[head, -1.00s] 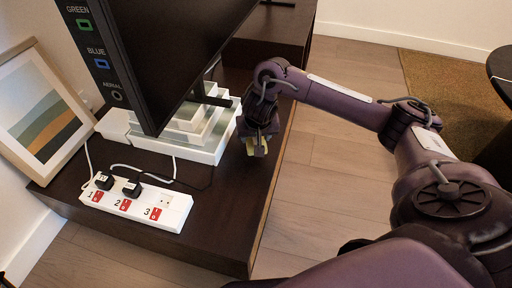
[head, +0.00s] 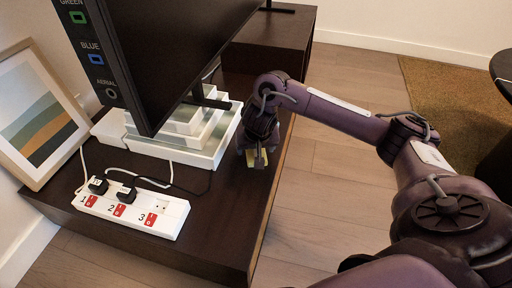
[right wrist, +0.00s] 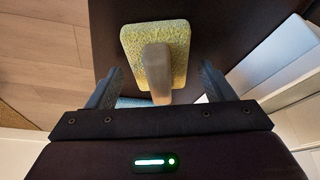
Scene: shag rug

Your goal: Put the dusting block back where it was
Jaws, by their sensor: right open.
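The dusting block (right wrist: 178,40) is a yellow-green textured pad with a grey handle standing up from it. In the right wrist view it lies ahead of my right gripper (right wrist: 158,88), with the handle between the two open fingers and a gap on each side. In the head view the dusting block (head: 262,160) shows as a small yellow patch at the tip of my right gripper (head: 257,160), over the dark cabinet top near its right edge. The gripper hides most of it there. My left gripper is not in view.
A white stepped stand (head: 190,135) under the large TV (head: 185,50) is just left of the gripper. A power strip (head: 130,213) with plugs and cables lies on the dark cabinet (head: 215,215). A framed picture (head: 40,115) leans at left. The cabinet's front right top is clear.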

